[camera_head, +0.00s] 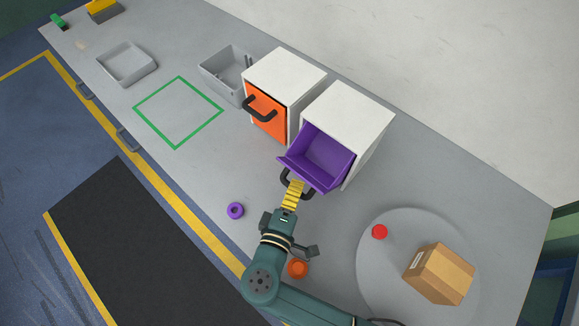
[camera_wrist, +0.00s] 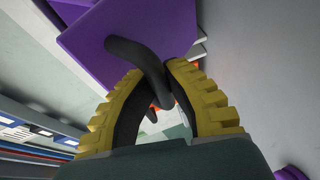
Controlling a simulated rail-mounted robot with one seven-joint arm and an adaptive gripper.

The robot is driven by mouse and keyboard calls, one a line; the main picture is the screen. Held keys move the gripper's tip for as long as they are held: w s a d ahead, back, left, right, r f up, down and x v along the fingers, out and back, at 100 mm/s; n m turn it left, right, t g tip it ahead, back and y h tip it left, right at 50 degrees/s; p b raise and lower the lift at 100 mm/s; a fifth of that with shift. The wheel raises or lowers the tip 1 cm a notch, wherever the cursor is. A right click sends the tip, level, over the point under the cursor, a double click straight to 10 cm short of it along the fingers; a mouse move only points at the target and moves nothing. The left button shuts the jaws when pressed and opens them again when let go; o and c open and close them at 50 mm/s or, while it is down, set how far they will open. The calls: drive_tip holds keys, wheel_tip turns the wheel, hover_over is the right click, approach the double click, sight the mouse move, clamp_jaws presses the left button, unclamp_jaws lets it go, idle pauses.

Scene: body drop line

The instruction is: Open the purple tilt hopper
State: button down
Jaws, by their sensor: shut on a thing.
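The purple tilt hopper (camera_head: 322,154) is in the right-hand white cabinet (camera_head: 350,112). Its purple front leans outward, and the inside of the bin shows from above. Its dark handle (camera_head: 284,181) is low on the tilted front. My gripper (camera_head: 295,186) has its yellow fingers at this handle. In the wrist view the fingers (camera_wrist: 160,75) are closed around the dark handle (camera_wrist: 140,58), with the purple front (camera_wrist: 90,40) just beyond. Part of the handle is hidden by the fingers.
An orange-fronted hopper (camera_head: 265,118) stands shut to the left. A purple ring (camera_head: 235,211) and an orange round piece (camera_head: 298,269) lie near my arm. A cardboard box (camera_head: 439,274) and a red disc (camera_head: 379,232) rest on a round grey plate (camera_head: 400,218). Grey bins (camera_head: 127,64) stand farther left.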

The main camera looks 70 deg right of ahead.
drive_tip(key=shift+w+a, duration=0.1)
idle(0.3)
drive_tip(key=c, duration=1.2)
unclamp_jaws()
drive_tip(key=shift+a, duration=0.15)
drive_tip(key=shift+c, duration=0.2)
drive_tip(key=shift+o, duration=0.6)
drive_tip(key=a+r, duration=0.2)
drive_tip(key=a, duration=0.9)
drive_tip(key=shift+a, duration=0.35)
drive_tip(key=shift+d+r, duration=0.1)
